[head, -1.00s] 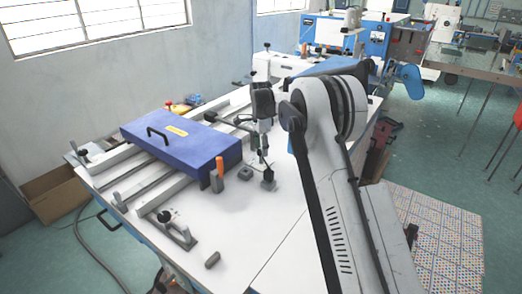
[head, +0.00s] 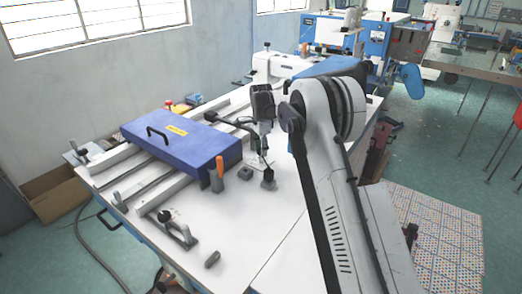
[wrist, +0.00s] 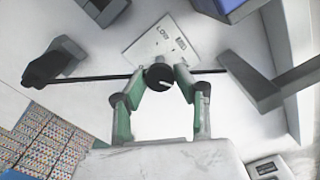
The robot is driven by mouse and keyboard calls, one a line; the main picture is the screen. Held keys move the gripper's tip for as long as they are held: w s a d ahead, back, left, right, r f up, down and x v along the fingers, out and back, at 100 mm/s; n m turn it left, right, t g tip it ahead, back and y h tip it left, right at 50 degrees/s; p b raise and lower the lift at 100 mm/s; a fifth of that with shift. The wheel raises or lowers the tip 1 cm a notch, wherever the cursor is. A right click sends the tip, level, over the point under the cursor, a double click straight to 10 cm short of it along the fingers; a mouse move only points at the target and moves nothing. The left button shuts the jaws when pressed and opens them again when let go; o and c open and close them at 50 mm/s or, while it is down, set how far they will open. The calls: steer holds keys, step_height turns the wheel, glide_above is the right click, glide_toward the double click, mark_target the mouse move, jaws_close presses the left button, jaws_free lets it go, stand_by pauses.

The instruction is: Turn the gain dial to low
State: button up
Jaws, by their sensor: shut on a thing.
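The gain dial (wrist: 159,77) is a round black knob with a short white mark, seen in the wrist view at the edge of a white plate (wrist: 150,45). The plate carries the printed word "LOW" beyond the knob. My gripper (wrist: 160,76) has its green-sided fingers closed on the knob, one on each side. In the head view my gripper (head: 263,153) points down at the white table, and the knob is too small and covered to make out there.
A blue box (head: 180,140) with a black handle lies on rails left of my gripper. An orange-handled piece (head: 217,172) and small grey blocks (head: 268,181) stand nearby. In the wrist view a thin black bar (wrist: 88,77) passes by the fingers. The front right tabletop is clear.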

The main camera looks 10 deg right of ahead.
steer(key=shift+n, duration=0.3)
steer(key=n+b, duration=0.3)
steer(key=n, duration=0.1)
steer(key=shift+n, duration=0.4)
steer(key=n+b, duration=0.2)
steer(key=n, duration=0.4)
steer(key=n+b, duration=0.1)
steer(key=n, duration=0.5)
steer(key=shift+n, duration=0.4)
steer(key=n, duration=0.5)
steer(key=shift+b, duration=0.35)
steer(key=shift+n, duration=0.4)
steer(key=o, duration=1.1)
steer(key=shift+r, duration=0.1)
